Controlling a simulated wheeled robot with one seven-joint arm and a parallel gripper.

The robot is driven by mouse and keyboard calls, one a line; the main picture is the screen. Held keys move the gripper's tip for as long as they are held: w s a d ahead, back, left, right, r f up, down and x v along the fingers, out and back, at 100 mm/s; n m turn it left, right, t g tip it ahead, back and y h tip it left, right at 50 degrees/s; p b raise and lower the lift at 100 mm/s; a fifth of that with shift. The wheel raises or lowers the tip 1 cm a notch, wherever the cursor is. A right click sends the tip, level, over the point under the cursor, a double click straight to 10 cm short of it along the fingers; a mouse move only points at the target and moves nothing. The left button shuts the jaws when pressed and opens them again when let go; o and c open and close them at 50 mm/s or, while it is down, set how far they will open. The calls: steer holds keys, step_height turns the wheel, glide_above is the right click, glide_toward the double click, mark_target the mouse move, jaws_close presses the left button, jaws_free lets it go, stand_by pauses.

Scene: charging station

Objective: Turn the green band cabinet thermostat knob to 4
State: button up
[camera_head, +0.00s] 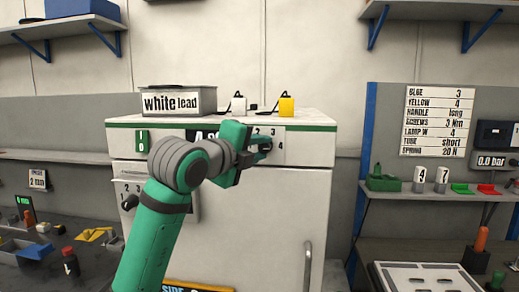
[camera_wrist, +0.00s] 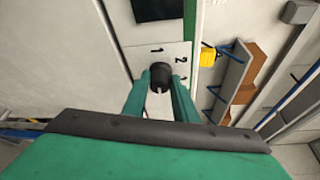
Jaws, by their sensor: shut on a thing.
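The white cabinet (camera_head: 270,215) has a green band (camera_head: 318,128) along its top edge. On its upper front is a pale dial plate with the figures 2, 3 and 4 (camera_head: 281,146) showing in the head view. My gripper (camera_head: 262,147) is at this plate and hides most of the knob there. In the wrist view the black round knob (camera_wrist: 161,74) sits between the two green fingertips of my gripper (camera_wrist: 160,84), which is shut on it. Figures 1 and 2 (camera_wrist: 179,60) show beside it, with 3 partly hidden by a finger. I cannot tell which figure the knob points to.
A second dark knob (camera_head: 130,202) is on a plate lower left on the cabinet. A "white lead" box (camera_head: 180,101) and a yellow item (camera_head: 286,107) stand on top. A label sheet (camera_head: 437,121) hangs at right above a shelf. The cabinet handle (camera_head: 307,267) is lower right.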

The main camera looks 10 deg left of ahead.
stand_by(0.4)
steer(key=o, duration=1)
steer(key=shift+o, duration=0.2)
steer(key=v, duration=1)
steer(key=shift+s, duration=0.4)
steer(key=shift+a+f, duration=0.1)
